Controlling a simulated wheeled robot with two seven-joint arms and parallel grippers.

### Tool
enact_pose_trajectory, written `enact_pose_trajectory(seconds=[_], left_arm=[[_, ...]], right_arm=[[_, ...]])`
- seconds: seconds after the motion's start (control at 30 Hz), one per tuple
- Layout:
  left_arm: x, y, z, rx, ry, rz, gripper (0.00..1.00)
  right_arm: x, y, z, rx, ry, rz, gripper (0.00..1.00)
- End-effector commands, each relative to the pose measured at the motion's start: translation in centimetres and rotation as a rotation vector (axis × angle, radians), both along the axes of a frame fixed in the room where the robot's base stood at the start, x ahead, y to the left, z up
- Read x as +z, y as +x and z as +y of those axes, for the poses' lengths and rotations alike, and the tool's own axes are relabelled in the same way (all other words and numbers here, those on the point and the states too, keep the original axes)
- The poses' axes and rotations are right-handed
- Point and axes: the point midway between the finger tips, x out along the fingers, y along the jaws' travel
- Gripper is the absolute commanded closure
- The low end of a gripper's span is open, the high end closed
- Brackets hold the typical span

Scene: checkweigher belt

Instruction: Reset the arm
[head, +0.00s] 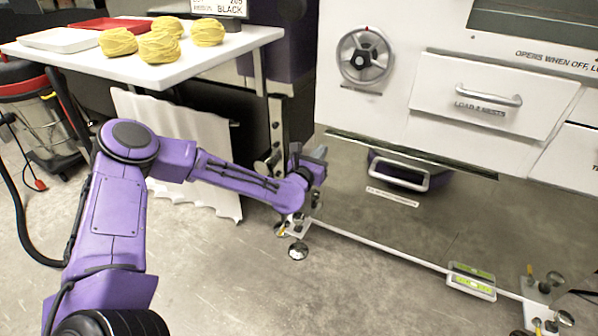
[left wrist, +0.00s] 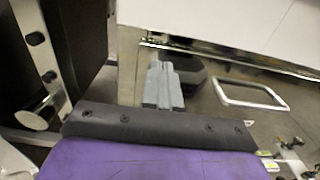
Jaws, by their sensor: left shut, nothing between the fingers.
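My left arm (head: 115,210) comes in from the left in the head view and stretches across the floor toward the white machine. My left gripper (head: 318,154) is at its far end, in front of the machine's lower front and beside a metal leg post. In the left wrist view its grey fingers (left wrist: 163,84) are together with nothing between them. My right gripper is in neither view.
The white machine has a handwheel (head: 364,56), a drawer (head: 490,95) and a lower handle (head: 398,174), close right of my gripper. A white table (head: 250,38) with yellow bundles (head: 118,42) stands back left. A red vacuum (head: 35,110) stands far left. Front floor is clear.

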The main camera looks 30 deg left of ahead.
Motion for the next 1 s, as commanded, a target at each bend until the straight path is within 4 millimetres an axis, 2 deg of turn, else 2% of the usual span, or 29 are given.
enact_pose_trajectory(seconds=[0.1, 0.2, 0.3, 0.57, 0.67, 0.73, 0.77, 0.87, 0.9, 0.97, 1.0], left_arm=[[0.1, -3.3, 0.1, 0.005, -0.003, 0.004, 1.0], [0.0, -5.2, 0.0, 0.008, -0.003, 0.004, 1.0], [-0.2, -6.3, 0.0, 0.008, 0.0, 0.005, 1.0], [-0.3, -6.7, -0.2, 0.006, 0.011, 0.006, 1.0], [-0.4, -6.6, -0.3, 0.005, 0.14, 0.023, 1.0], [-1.2, -6.9, -0.3, 0.006, 0.314, 0.078, 1.0], [-2.1, -7.3, -0.4, 0.003, 0.404, 0.121, 1.0], [-7.1, -9.9, -2.8, -0.116, 0.783, 0.314, 1.0], [-9.9, -11.7, -4.2, -0.203, 0.953, 0.399, 1.0], [-14.1, -15.0, -5.7, -0.354, 1.194, 0.513, 1.0], [-16.7, -17.5, -6.5, -0.464, 1.342, 0.577, 1.0]], right_arm=[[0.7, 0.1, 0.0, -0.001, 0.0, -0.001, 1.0], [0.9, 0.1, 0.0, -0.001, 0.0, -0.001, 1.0], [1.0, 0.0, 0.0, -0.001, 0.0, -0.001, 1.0], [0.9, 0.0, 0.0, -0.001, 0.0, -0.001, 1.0], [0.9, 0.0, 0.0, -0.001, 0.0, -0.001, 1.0], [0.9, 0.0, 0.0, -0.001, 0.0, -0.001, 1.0], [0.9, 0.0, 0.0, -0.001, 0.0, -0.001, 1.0], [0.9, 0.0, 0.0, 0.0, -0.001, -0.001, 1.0], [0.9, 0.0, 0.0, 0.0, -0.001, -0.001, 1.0], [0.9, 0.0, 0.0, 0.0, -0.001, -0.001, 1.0], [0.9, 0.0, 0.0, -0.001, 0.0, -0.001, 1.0]])
